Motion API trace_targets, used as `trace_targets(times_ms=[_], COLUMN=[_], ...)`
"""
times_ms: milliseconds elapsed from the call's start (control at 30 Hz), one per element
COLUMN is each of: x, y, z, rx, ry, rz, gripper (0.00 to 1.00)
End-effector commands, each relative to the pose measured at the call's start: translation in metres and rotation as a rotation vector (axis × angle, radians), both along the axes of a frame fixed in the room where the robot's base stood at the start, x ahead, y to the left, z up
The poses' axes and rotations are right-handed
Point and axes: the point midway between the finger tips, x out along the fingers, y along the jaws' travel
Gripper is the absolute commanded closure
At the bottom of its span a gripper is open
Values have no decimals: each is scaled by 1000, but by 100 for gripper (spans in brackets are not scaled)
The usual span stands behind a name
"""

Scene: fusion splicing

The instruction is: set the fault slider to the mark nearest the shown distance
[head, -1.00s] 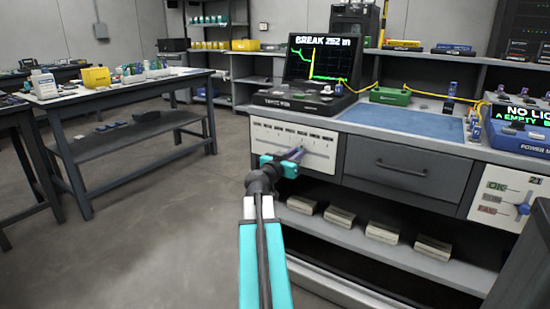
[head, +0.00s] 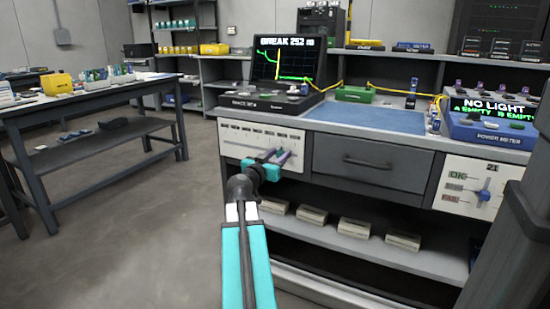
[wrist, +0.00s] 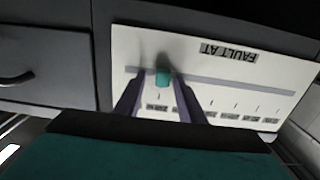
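The white fault slider panel (head: 232,146) is on the bench front, left of the drawer; the wrist view shows it upside down with "FAULT AT" (wrist: 229,51). Its teal knob (wrist: 163,78) sits in the grey slot near the slot's left end in the wrist view. A mark label lies by the knob, too blurred to read. My gripper (head: 276,157) is at the panel's right part. In the wrist view my gripper (wrist: 160,92) is open, one purple finger on each side of the knob, with gaps showing. The screen (head: 290,60) reads "BREAK 252 m".
A drawer (head: 365,163) adjoins the panel. A second slider panel (head: 465,190) with OK and FAIL labels is at the right. A shelf (head: 300,222) with several pale boxes lies below. The floor (head: 130,240) at the left is clear.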

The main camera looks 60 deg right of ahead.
Motion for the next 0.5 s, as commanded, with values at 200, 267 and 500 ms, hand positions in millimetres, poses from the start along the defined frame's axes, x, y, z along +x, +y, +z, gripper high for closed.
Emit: trace_targets(times_ms=[200, 267, 500], x=[4, 4, 4], y=[4, 5, 20], z=[0, -1, -2], rx=[0, 0, 0], ry=[-1, -1, -1], rz=[6, 7, 7], gripper=[64, 64, 64])
